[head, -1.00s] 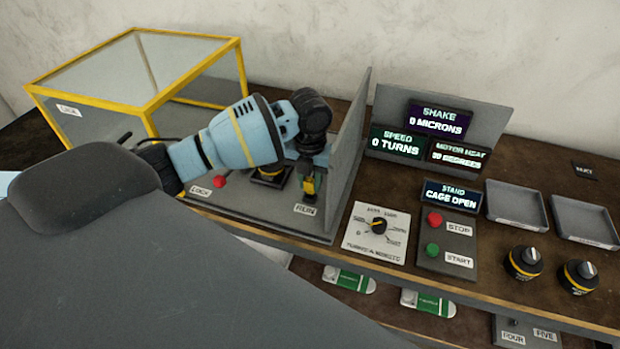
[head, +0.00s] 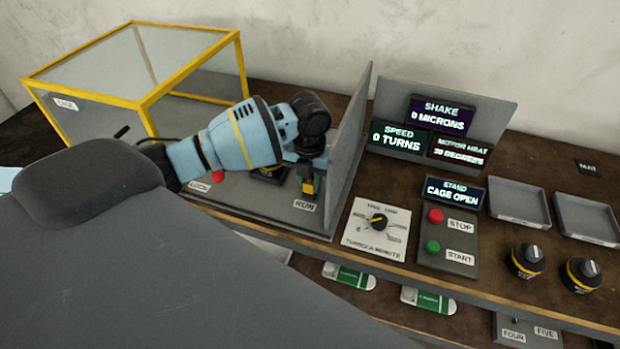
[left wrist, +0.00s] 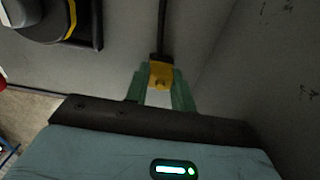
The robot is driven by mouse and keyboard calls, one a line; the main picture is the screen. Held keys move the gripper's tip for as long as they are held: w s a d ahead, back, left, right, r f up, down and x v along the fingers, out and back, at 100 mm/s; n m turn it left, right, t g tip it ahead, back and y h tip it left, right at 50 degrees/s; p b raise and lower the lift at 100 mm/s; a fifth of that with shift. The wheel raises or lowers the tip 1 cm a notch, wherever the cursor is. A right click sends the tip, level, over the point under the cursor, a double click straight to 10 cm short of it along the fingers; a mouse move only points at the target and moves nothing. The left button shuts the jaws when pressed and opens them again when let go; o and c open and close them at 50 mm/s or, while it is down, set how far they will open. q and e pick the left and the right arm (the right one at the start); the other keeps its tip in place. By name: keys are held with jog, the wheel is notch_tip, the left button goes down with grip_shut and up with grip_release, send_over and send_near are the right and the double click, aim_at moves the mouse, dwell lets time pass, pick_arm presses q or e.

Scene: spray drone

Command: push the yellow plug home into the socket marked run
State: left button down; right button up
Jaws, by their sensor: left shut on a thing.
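My left gripper (head: 308,188) points down into the stand bay, just behind the label RUN (head: 305,206). It is shut on the yellow plug (left wrist: 161,74), which sits between the two green fingers in the left wrist view. A dark cable (left wrist: 162,30) runs from the plug. In the head view only a little yellow of the plug shows between the fingers. The socket itself is hidden by the gripper and plug, so I cannot tell how deep the plug sits. My right gripper is not in view.
A grey upright panel (head: 350,150) stands close right of the gripper. A black-and-yellow motor (head: 268,174) and a red knob (head: 217,176) are to its left. The yellow-framed clear cage (head: 130,105) stands open behind. The stop and start box (head: 448,240) is to the right.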

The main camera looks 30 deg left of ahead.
aim_at(309, 182)
pick_arm(q)
jog(key=shift+f, duration=0.15)
jog(key=c, duration=1.1)
grip_release()
jog(key=shift+r, duration=3.95)
